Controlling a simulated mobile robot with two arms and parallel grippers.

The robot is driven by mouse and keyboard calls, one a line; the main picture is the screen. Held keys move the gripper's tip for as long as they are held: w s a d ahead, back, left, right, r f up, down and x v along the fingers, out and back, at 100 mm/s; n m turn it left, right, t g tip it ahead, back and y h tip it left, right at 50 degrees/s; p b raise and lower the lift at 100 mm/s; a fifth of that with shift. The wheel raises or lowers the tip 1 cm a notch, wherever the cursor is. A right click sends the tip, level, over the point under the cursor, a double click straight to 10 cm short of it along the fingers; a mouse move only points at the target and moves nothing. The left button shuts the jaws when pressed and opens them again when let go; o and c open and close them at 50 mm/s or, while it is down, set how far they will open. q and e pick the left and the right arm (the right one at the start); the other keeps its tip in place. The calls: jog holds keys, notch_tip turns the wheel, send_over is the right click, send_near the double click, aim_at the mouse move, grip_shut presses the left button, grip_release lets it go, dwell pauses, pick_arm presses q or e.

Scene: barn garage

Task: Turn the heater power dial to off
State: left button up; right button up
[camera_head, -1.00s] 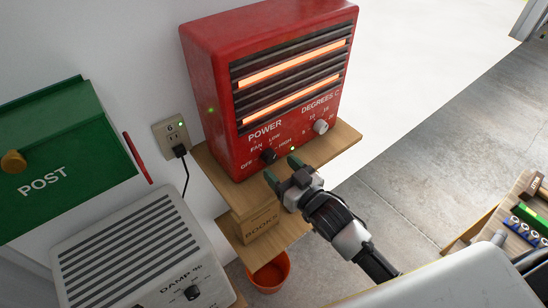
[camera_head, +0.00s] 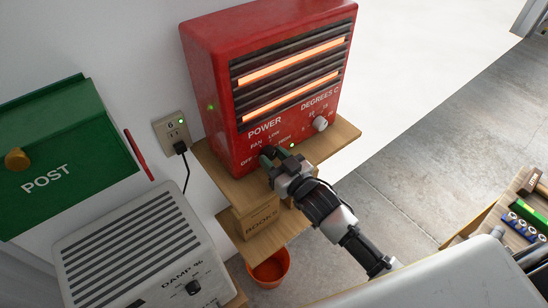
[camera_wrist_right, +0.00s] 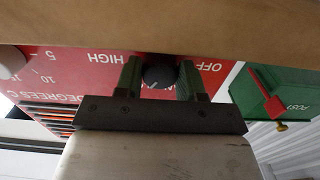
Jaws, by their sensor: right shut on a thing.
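The red heater (camera_head: 215,85) stands on a wooden shelf, with its bars glowing orange. Its black power dial (camera_head: 267,152) is at the lower left of the front, ringed by the words OFF, FAN, LOW and HIGH. My right gripper (camera_head: 274,156) is at the dial, with its green fingers shut on it, one on each side. In the right wrist view the dial (camera_wrist_right: 160,75) sits between the fingers, and its white mark points down and slightly left, away from OFF. That view is upside down. My left gripper is not in view.
A white degrees dial (camera_head: 320,124) sits right of the power dial. The wooden shelf (camera_head: 215,175) lies just under the heater. A grey dehumidifier (camera_head: 150,250), a green post box (camera_head: 50,150) and a wall outlet (camera_head: 172,130) are at the left. An orange bucket (camera_head: 270,270) is below.

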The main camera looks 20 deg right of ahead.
jog(key=shift+n, duration=0.3)
jog(key=n+p, duration=0.1)
jog(key=n, duration=0.3)
jog(key=shift+n, duration=0.3)
jog(key=n, duration=0.6)
jog(key=shift+d, duration=0.1)
jog(key=n, duration=0.6)
jog(key=shift+n, duration=0.4)
jog(key=n, duration=0.5)
jog(key=shift+r+n, duration=0.1)
jog(key=shift+n, duration=0.3)
jog(key=o, duration=0.9)
